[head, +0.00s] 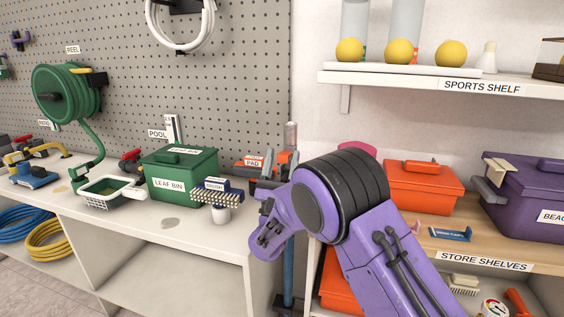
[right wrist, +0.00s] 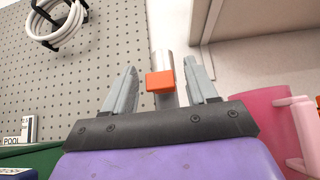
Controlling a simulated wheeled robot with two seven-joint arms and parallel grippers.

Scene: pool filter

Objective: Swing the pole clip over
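The pole clip shows as an orange block (right wrist: 160,82) in the right wrist view, against a grey upright pole (right wrist: 163,60). In the head view the pole's grey top (head: 291,136) stands at the counter's right end, with orange parts (head: 284,157) beside it. A blue shaft (head: 289,270) shows lower down, partly behind my right arm. My right gripper (right wrist: 160,65) is open, its two grey fingers apart on either side of the orange block. I see no finger closed on it, and cannot tell how near it is in depth. My left gripper is not in view.
A green leaf bin (head: 180,175), a white basket (head: 110,192) and a brush (head: 216,193) stand on the counter left of the pole. Store shelves with an orange box (head: 422,190) are at the right. A pink cup (right wrist: 268,110) is right of my right gripper.

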